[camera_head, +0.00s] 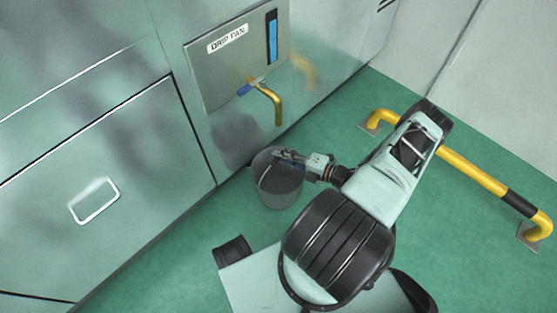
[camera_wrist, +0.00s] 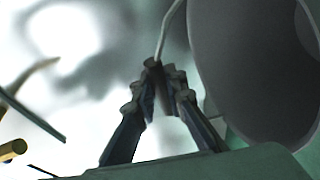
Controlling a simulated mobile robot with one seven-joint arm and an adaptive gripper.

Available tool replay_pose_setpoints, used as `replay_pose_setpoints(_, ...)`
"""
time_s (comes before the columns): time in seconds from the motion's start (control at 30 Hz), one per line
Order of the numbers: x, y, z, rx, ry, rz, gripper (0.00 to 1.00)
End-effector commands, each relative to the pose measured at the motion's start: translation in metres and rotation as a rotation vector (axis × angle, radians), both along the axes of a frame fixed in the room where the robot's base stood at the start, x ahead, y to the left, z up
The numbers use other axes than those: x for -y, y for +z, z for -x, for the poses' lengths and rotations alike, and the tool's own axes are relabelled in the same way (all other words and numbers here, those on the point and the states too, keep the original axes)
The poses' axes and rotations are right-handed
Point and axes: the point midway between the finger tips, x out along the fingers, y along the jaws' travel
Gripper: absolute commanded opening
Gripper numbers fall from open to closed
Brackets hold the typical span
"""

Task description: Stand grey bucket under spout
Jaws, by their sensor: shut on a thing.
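The grey bucket (camera_head: 280,188) is upright at the foot of the metal wall, in line below the brass spout (camera_head: 276,108) in the picture. I cannot tell whether its base touches the floor. The spout curves down from a panel marked DRIP PAN and has a blue lever (camera_head: 244,90). My gripper (camera_head: 280,154) is at the bucket's rim. In the wrist view my gripper (camera_wrist: 160,75) is shut on the bucket's thin wire handle (camera_wrist: 172,22). The bucket's open mouth (camera_wrist: 250,70) fills the right of that view. A brass-coloured end (camera_wrist: 12,150) shows at lower left.
A yellow and black guard rail (camera_head: 475,169) is bolted to the green floor on the right, behind my arm. The metal cabinet wall (camera_head: 130,140) with a recessed handle (camera_head: 95,201) runs along the left. Green floor is open between wall and rail.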

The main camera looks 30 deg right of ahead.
Motion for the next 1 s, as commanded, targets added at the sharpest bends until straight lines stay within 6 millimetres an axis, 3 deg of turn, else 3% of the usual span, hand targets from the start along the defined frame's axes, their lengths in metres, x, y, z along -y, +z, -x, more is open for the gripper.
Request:
replay_pose_setpoints(0.47,0.0011,-0.0083,-0.0003,0.002,-0.002,-0.001,0.0)
replay_pose_setpoints(0.5,0.0014,-0.0089,0.0,0.0,-0.002,0.0,0.15)
replay_pose_setpoints(0.63,0.0013,-0.0089,0.0002,0.0,-0.002,0.0,0.29)
replay_pose_setpoints(1.0,0.0019,-0.0049,0.0013,-0.001,-0.002,0.0,0.29)
